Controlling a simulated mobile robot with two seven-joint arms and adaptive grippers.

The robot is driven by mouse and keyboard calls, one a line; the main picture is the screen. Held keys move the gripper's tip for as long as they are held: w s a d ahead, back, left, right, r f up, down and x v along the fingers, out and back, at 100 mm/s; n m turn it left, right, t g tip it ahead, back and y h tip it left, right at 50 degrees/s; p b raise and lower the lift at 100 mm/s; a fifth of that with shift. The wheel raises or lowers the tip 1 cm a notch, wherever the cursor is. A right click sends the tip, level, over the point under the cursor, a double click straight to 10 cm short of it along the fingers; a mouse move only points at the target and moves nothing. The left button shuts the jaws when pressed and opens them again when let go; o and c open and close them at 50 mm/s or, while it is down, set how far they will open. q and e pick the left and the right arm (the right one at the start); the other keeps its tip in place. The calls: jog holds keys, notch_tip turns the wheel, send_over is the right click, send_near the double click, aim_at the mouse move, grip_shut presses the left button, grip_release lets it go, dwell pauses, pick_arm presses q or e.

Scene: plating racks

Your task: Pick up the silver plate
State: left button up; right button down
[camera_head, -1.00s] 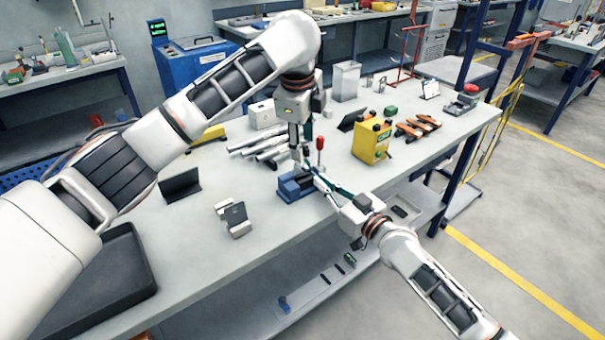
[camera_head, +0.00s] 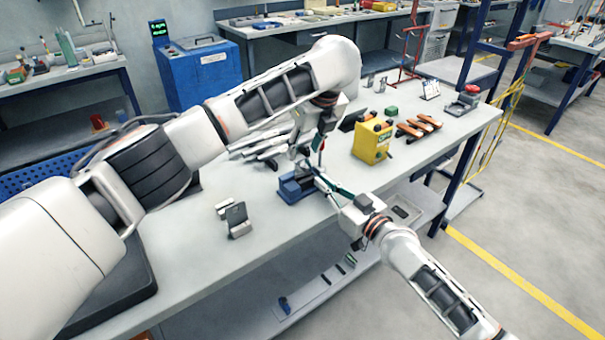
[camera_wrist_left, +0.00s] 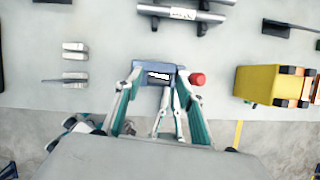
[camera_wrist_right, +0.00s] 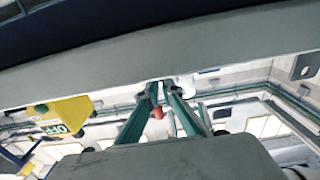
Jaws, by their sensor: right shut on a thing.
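The blue fixture (camera_head: 297,187) stands at the table's front edge. In the left wrist view a bright silver plate (camera_wrist_left: 158,75) shows on it, small and partly hidden. My right gripper (camera_head: 315,176) reaches in from the front right and is shut on what looks like the silver plate; the fingertips hide most of it. In the right wrist view its fingers (camera_wrist_right: 161,90) are close together, with a red knob (camera_wrist_right: 157,112) beyond them. My left gripper (camera_head: 306,162) points down just above the fixture, its fingers (camera_wrist_left: 160,78) spread apart on either side of the right gripper's fingers.
The red knob (camera_wrist_left: 197,79) stands close beside the left gripper's right finger. A yellow box (camera_head: 372,142) stands to the right, with orange-handled tools (camera_head: 418,127) beyond. Silver tubes (camera_head: 258,148) lie behind the fixture. A small grey stand (camera_head: 237,218) is at left, with clear table around it.

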aim_at(303, 160)
pick_arm(q)
jog(key=shift+s+x, duration=0.15)
jog(key=shift+x, duration=1.2)
jog(key=shift+s+x, duration=0.1)
jog(key=shift+x, duration=1.2)
jog(key=shift+d+f, duration=0.1)
jog(key=shift+d, duration=0.1)
jog(key=c, duration=0.9)
